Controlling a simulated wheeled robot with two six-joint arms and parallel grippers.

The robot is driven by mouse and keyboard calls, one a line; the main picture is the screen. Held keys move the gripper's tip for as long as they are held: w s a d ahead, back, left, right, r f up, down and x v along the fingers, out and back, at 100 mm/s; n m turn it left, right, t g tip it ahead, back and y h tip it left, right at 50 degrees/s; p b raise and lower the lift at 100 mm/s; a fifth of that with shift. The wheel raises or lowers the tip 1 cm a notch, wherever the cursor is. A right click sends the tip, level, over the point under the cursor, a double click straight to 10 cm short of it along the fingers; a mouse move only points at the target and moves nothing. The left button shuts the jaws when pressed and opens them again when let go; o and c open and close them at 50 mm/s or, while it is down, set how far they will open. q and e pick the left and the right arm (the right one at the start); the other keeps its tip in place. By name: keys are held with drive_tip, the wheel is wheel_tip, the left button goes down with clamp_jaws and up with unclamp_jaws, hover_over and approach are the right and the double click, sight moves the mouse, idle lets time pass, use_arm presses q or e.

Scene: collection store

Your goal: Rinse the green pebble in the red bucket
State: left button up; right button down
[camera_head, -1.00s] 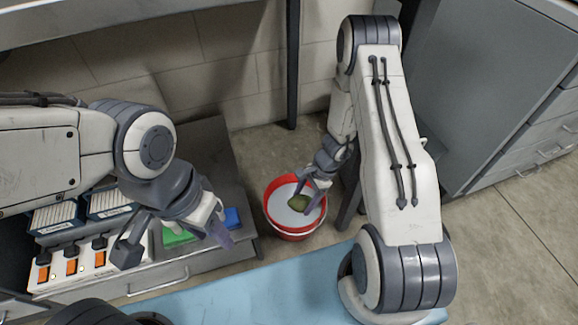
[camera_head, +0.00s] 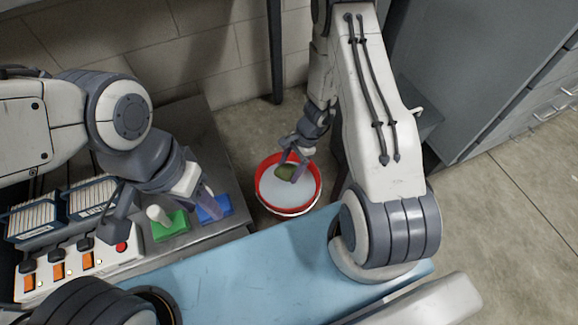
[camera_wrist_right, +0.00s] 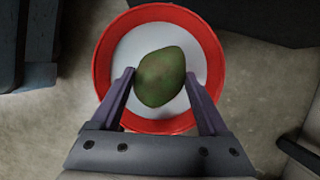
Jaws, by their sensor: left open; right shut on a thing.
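The green pebble (camera_head: 286,173) is between the fingers of my right gripper (camera_head: 295,167), which is shut on it. In the right wrist view the pebble (camera_wrist_right: 160,77) shows mottled green between the two fingers. The red bucket (camera_head: 262,190) stands on the floor with a pale, whitish surface inside. The pebble is over the bucket's opening; I cannot tell whether it touches that surface. The bucket's red rim (camera_wrist_right: 102,60) rings the pebble in the right wrist view. My left gripper (camera_head: 160,220) is open and empty above the grey bench at left.
A grey bench (camera_head: 205,125) at left carries a green block (camera_head: 170,226), a blue block (camera_head: 214,208), a white switch box (camera_head: 75,268) and racks of cards (camera_head: 92,200). A blue surface (camera_head: 240,265) lies in front. Grey drawers (camera_head: 540,95) stand at right.

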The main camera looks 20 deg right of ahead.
wheel_tip(320, 180, down, 12)
drive_tip(key=b, duration=1)
drive_tip(key=shift+f, duration=0.15)
idle(0.9)
drive_tip(key=shift+d, duration=0.2)
idle(0.3)
drive_tip(key=shift+a+b, duration=0.4)
drive_tip(key=shift+a, duration=0.45)
idle(0.4)
drive_tip(key=shift+d, duration=0.15)
drive_tip(key=shift+d+p, duration=0.7)
drive_tip(key=shift+d, duration=0.55)
drive_tip(key=shift+a, duration=0.1)
drive_tip(key=shift+a+b, duration=0.65)
drive_tip(key=shift+a, duration=0.65)
drive_tip(key=shift+d, duration=0.2)
